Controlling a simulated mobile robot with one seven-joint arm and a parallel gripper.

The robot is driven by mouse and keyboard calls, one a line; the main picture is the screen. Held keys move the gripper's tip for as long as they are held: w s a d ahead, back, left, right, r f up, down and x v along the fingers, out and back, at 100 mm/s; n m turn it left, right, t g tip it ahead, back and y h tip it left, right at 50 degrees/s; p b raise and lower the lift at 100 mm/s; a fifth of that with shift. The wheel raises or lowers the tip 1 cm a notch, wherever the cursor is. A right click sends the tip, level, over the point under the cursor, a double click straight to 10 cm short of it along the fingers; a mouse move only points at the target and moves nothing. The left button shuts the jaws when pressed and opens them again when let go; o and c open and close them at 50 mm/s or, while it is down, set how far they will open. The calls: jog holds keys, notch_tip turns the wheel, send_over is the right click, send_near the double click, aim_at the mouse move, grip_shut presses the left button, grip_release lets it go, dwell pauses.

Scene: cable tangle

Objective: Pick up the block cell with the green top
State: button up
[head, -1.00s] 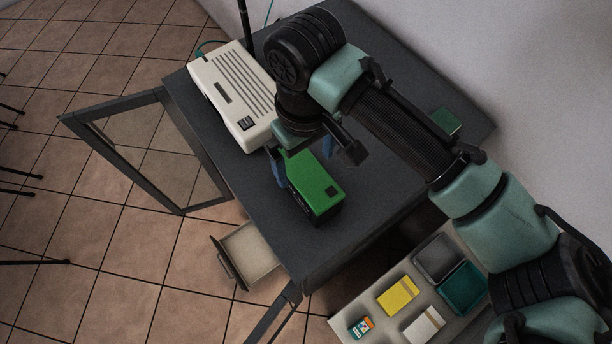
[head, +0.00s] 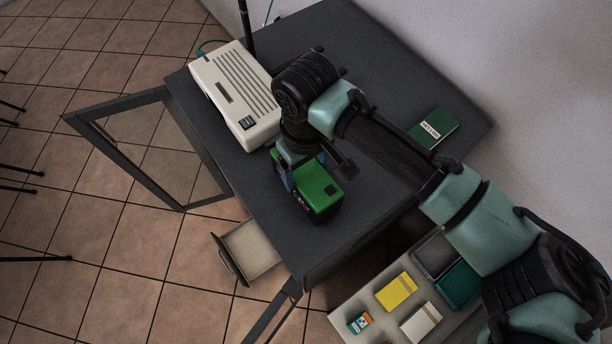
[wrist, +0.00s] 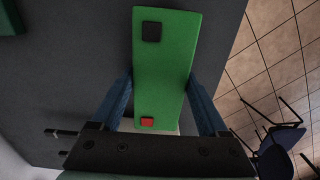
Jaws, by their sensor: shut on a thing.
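The block cell with the green top (head: 321,187) stands on the dark grey table top (head: 375,205), with black sides below the green. In the wrist view its green top (wrist: 163,75) shows a black square at one end and a red square at the other. My gripper (head: 306,174) is over the cell from above, with its blue fingers on either side. In the wrist view the gripper (wrist: 160,103) has a finger against each long side, shut on the cell. The arm hides part of the cell's far end. I cannot tell any gap under the cell.
A white router-like box (head: 232,95) stands left of the cell. A green book (head: 434,127) lies at the right. Below, a tray surface holds a yellow box (head: 396,291), a white box (head: 421,322) and bins. An open glass door (head: 150,150) and open drawer (head: 250,250) stand left.

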grip_shut()
jog(key=shift+w+r, duration=0.1)
jog(key=shift+r, duration=0.1)
